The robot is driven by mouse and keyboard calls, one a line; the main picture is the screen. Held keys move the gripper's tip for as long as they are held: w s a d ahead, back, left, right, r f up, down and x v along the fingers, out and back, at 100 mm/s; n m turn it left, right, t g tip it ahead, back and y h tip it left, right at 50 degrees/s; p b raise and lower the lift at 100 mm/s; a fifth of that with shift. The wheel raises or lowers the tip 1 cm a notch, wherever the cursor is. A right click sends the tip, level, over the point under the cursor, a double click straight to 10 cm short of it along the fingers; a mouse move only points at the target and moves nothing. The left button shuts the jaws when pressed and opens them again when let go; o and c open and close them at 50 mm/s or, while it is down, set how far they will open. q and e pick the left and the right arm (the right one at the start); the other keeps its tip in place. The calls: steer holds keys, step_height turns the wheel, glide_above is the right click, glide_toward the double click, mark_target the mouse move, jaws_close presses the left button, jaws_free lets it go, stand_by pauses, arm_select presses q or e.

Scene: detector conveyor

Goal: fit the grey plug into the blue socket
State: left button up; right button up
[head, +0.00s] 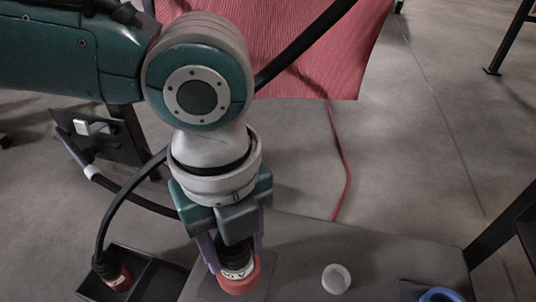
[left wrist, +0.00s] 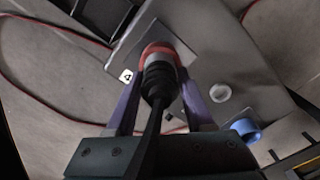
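My right gripper is out of view.
A whitish round piece (head: 336,279) stands on the table (head: 300,240) between the plug and the blue socket. A black tray (head: 155,282) at lower left holds a red-ended plug (head: 118,279) with a black cable. A red cable (head: 342,165) lies on the floor.

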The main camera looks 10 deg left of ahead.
arm_select(q)
jaws_close()
stand_by(0.3)
